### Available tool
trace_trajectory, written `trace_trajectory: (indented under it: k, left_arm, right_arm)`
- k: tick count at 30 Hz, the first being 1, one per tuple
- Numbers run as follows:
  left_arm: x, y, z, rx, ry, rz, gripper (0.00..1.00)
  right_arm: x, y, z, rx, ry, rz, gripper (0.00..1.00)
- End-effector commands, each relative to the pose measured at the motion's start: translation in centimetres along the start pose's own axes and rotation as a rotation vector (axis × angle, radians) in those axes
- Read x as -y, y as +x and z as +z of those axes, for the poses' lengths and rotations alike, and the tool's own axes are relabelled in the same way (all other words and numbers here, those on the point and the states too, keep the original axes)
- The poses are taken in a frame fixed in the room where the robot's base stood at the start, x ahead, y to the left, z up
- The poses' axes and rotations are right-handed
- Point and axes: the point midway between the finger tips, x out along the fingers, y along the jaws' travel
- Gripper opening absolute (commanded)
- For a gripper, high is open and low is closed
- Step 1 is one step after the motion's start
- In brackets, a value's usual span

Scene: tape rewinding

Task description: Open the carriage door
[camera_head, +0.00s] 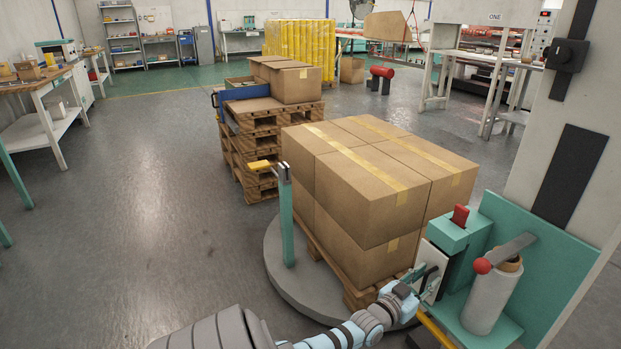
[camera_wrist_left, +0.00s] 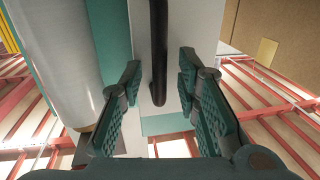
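The teal carriage (camera_head: 463,235) is at the right in the head view, with a red part on top. Its white door (camera_head: 432,262) has a black handle (camera_head: 430,277). In the left wrist view the black handle (camera_wrist_left: 159,45) runs down in front of the white door (camera_wrist_left: 185,30). My left gripper (camera_head: 417,278) is at the door. In the left wrist view its fingers (camera_wrist_left: 159,82) are open, one on each side of the handle, with gaps to it. My right gripper is in neither view.
A film roll (camera_head: 490,300) stands right of the door, below a lever with a red ball (camera_head: 483,266). Stacked boxes (camera_head: 370,190) stand on a pallet and round turntable (camera_head: 295,285) to the left. A teal post (camera_head: 286,220) stands at the turntable. Floor at left is clear.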

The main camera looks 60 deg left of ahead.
Motion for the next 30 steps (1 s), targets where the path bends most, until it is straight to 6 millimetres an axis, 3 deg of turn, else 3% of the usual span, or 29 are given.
trace_trajectory:
  k: [1, 2, 11, 17, 23, 30]
  left_arm:
    - [-0.8, 0.9, 0.1, -0.002, -0.005, -0.007, 0.30]
    - [-0.8, 0.7, -0.1, 0.002, -0.001, -0.008, 0.30]
    - [-1.1, -3.8, -0.3, 0.003, 0.000, 0.001, 0.30]
    - [-0.9, -8.2, -0.4, 0.004, 0.000, -0.002, 0.30]
    - [-0.9, -14.1, -0.3, 0.013, 0.001, -0.003, 0.30]
    - [-2.1, -18.5, 4.8, 0.331, 0.054, 0.029, 0.30]
  right_arm:
    - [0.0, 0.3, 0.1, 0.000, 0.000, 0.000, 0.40]
    - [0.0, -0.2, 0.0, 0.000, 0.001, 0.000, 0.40]
    - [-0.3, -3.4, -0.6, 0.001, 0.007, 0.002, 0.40]
    - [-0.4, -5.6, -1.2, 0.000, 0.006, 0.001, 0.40]
    - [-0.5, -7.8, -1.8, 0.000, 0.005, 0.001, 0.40]
    - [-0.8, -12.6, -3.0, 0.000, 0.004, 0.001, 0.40]
